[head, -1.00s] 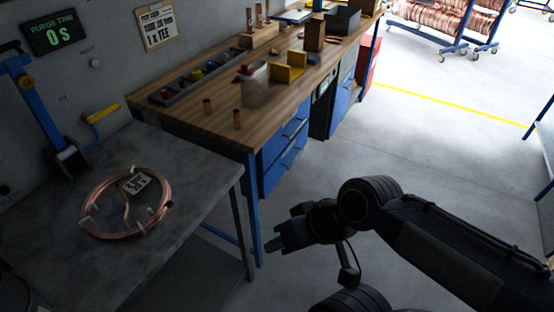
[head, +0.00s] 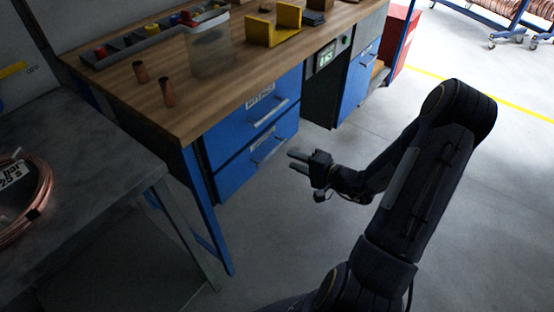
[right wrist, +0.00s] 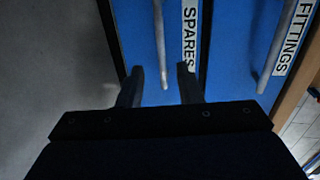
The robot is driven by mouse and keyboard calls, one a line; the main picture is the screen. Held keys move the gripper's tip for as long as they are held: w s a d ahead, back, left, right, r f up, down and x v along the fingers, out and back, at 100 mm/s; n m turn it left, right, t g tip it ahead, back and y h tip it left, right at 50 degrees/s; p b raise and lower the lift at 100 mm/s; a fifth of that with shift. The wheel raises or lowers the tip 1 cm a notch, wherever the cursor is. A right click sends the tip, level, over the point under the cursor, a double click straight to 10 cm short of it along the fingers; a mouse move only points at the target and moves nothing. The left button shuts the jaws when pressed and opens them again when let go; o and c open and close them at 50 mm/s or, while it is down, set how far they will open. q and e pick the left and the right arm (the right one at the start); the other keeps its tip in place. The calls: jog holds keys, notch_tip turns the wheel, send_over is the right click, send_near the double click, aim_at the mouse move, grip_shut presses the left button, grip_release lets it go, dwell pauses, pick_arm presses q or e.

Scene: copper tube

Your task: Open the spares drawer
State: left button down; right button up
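The spares drawer (head: 235,172) is the lower blue drawer under the wooden bench, and it looks closed. Its bar handle (head: 268,152) is on the front. In the right wrist view the SPARES label (right wrist: 189,38) and handle (right wrist: 159,45) show close ahead. My right gripper (head: 294,160) is open and empty, just right of the handle in the head view. In the right wrist view its fingers (right wrist: 161,82) stand apart on either side of the handle's line, and I cannot tell any contact. My left gripper is out of view.
The fittings drawer (head: 254,112) sits directly above, closed, with its own handle. The wooden bench top (head: 180,115) overhangs the drawers. A grey table (head: 95,160) with a copper coil (head: 38,205) stands at left. The floor (head: 400,90) to the right is clear.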

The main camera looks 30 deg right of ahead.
jog(key=x, duration=0.7)
jog(key=shift+a, duration=0.2)
jog(key=shift+w, duration=0.1)
grip_shut()
